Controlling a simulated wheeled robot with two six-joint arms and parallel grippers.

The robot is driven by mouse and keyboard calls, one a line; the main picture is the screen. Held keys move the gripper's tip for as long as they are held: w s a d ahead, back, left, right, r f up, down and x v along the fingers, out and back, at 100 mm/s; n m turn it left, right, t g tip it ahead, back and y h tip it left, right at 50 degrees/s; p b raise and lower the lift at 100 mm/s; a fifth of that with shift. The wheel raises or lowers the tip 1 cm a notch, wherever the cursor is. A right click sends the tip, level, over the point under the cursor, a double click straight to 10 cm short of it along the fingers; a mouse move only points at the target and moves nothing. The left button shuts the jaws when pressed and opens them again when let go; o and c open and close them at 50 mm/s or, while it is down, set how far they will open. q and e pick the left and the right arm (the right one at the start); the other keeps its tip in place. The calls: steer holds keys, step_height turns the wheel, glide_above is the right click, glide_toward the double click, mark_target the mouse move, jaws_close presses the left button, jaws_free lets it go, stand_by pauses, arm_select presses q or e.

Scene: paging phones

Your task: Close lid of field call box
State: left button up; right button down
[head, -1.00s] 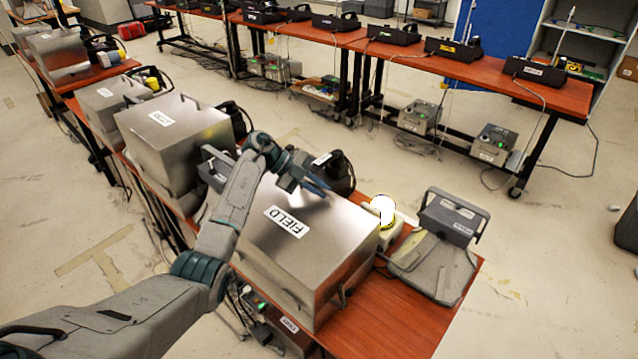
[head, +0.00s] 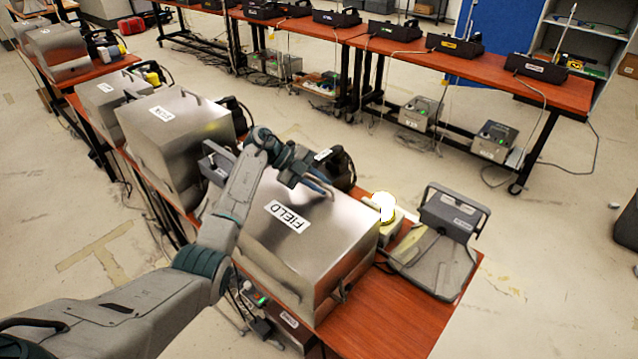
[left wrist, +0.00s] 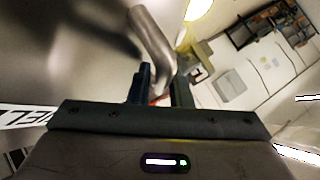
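The field call box (head: 300,255) is a large silver metal box with a FIELD label on its top, standing on the red-brown table. Its lid (head: 335,215) looks down flat over the body; whether it is fully seated I cannot tell. My left gripper (head: 322,190) is over the lid near its far edge, fingers pointing right. In the left wrist view, its fingers (left wrist: 161,85) stand apart, with a curved grey handle (left wrist: 150,38) on the metal surface reaching toward the gap. Contact is unclear. My right gripper is out of view.
A yellow-white lamp unit (head: 385,210) and a grey device on a grey case (head: 435,265) stand right of the box. Another metal box (head: 175,130) and a dark phone (head: 340,165) are behind. The table's front right corner is clear.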

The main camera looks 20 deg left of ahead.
arm_select(q)
steer(key=shift+a+b, duration=0.3)
steer(key=shift+a, duration=0.2)
steer(key=b+v, duration=0.2)
steer(key=v, duration=0.7)
steer(key=shift+r, duration=0.25)
steer(key=shift+a+r+b, duration=0.25)
steer(key=shift+r+b, duration=0.05)
steer(key=shift+s, duration=0.1)
